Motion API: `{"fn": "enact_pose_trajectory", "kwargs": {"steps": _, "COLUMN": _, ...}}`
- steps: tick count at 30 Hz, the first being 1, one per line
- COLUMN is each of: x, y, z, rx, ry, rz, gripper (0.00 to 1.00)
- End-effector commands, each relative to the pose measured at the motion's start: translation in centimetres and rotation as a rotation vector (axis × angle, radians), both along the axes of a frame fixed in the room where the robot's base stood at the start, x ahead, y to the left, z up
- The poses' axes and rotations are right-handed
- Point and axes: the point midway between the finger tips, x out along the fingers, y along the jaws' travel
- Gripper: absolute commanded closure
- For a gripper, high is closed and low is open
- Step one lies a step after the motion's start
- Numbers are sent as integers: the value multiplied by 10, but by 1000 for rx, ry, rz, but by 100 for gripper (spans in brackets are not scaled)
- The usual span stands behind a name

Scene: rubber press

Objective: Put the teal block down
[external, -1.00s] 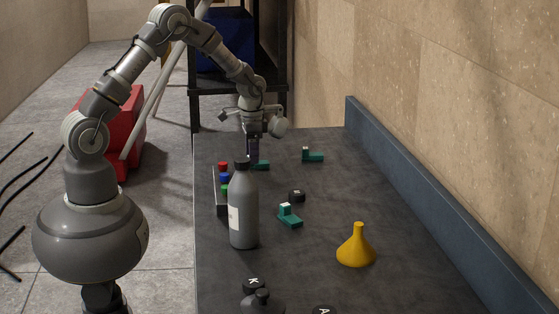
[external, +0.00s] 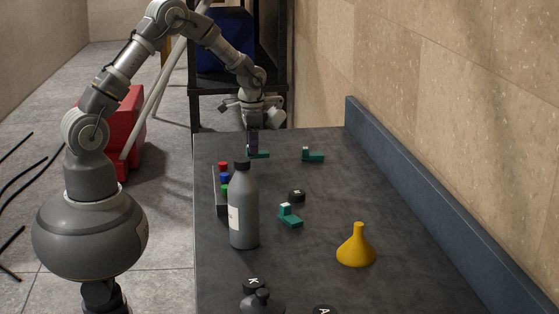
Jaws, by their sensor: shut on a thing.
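A teal block (external: 261,154) is at the far left of the dark table (external: 330,200), its base showing to the right under my gripper (external: 253,152). My gripper points down and is shut on this block. The fingers hide part of it, and I cannot tell whether it touches the table. A second teal block with a pale-topped post (external: 313,156) stands to the right at the far end. A third one (external: 290,216) stands in the middle of the table.
A grey bottle (external: 243,208) stands in front of a rack with red, blue and green buttons (external: 224,178). A blue ledge (external: 400,175) runs along the right.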

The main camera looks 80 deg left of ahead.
Motion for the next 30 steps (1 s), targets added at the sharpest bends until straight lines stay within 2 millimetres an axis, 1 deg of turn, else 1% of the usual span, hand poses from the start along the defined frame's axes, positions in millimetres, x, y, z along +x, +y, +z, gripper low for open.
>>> {"fn": "enact_pose_trajectory", "kwargs": {"steps": 1, "x": 1, "y": 0, "z": 18, "rx": 2, "ry": -4, "rz": 0, "gripper": 100}}
{"fn": "enact_pose_trajectory", "kwargs": {"steps": 3, "x": 1, "y": 0, "z": 33, "rx": 2, "ry": -3, "rz": 0, "gripper": 100}}
{"fn": "enact_pose_trajectory", "kwargs": {"steps": 6, "x": 1, "y": 0, "z": 52, "rx": 2, "ry": -3, "rz": 0, "gripper": 100}}
{"fn": "enact_pose_trajectory", "kwargs": {"steps": 9, "x": 0, "y": 0, "z": 62, "rx": 1, "ry": -1, "rz": 0, "gripper": 100}}
{"fn": "enact_pose_trajectory", "kwargs": {"steps": 12, "x": 0, "y": 0, "z": 67, "rx": 0, "ry": 0, "rz": 0, "gripper": 100}}
{"fn": "enact_pose_trajectory", "kwargs": {"steps": 16, "x": 1, "y": -1, "z": 67, "rx": 0, "ry": 0, "rz": -5, "gripper": 100}}
{"fn": "enact_pose_trajectory", "kwargs": {"steps": 17, "x": 2, "y": -3, "z": 67, "rx": 0, "ry": 0, "rz": -12, "gripper": 100}}
{"fn": "enact_pose_trajectory", "kwargs": {"steps": 20, "x": 12, "y": -18, "z": 66, "rx": 0, "ry": 0, "rz": -68, "gripper": 100}}
{"fn": "enact_pose_trajectory", "kwargs": {"steps": 23, "x": 29, "y": -48, "z": 66, "rx": 0, "ry": -1, "rz": -182, "gripper": 100}}
{"fn": "enact_pose_trajectory", "kwargs": {"steps": 26, "x": 51, "y": -95, "z": 66, "rx": -1, "ry": 0, "rz": -349, "gripper": 100}}
{"fn": "enact_pose_trajectory", "kwargs": {"steps": 27, "x": 59, "y": -117, "z": 66, "rx": -1, "ry": -1, "rz": -427, "gripper": 100}}
{"fn": "enact_pose_trajectory", "kwargs": {"steps": 29, "x": 70, "y": -153, "z": 65, "rx": -1, "ry": -1, "rz": -547, "gripper": 100}}
{"fn": "enact_pose_trajectory", "kwargs": {"steps": 30, "x": 77, "y": -177, "z": 66, "rx": -1, "ry": -1, "rz": -631, "gripper": 100}}
